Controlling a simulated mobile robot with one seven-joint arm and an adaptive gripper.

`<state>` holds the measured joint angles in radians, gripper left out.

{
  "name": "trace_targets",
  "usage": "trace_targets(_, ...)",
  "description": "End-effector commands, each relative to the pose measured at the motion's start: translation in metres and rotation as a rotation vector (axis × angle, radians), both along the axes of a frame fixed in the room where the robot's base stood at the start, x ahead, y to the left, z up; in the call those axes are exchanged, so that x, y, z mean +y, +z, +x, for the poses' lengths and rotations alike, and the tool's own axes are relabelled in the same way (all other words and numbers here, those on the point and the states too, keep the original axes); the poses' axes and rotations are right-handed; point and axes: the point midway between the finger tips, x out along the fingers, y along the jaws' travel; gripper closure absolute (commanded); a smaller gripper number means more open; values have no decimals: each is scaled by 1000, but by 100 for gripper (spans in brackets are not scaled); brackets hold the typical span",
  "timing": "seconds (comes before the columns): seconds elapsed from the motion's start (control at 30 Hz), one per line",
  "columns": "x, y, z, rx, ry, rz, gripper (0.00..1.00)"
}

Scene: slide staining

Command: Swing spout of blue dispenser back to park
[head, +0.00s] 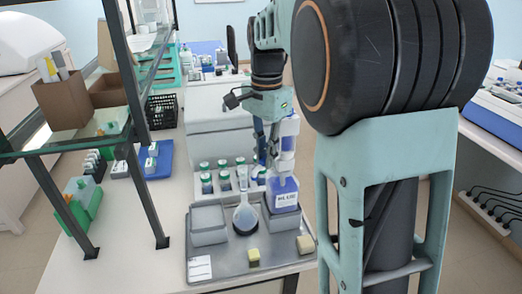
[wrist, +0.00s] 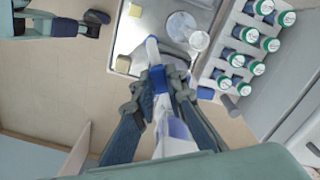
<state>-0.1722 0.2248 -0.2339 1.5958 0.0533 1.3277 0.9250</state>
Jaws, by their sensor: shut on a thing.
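The blue dispenser (head: 285,194) is a bottle of blue liquid with a blue-and-white top, standing at the right of the grey tray (head: 222,270). My gripper (head: 268,160) is at its upper part. In the wrist view my gripper (wrist: 161,78) is shut on a blue piece of the spout (wrist: 153,50), whose white end extends past the fingertips over the tray. The round flask (head: 245,217) stands left of the dispenser, and its mouth (wrist: 198,41) lies to the right of the spout in the wrist view. The dispenser's body is partly hidden under my fingers there.
A grey bin (head: 208,224) sits at the tray's left. Yellow blocks (head: 253,256) lie near its front. A rack of green-capped bottles (wrist: 268,43) stands close behind. A glass shelf (head: 70,140) with dark posts rises on the left.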

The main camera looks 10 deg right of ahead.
Motion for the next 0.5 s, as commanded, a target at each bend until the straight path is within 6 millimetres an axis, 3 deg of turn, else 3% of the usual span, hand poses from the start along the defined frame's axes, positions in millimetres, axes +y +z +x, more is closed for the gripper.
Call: trace_targets(0.5, -27, 2, -24, -2, 488, -1, 100)
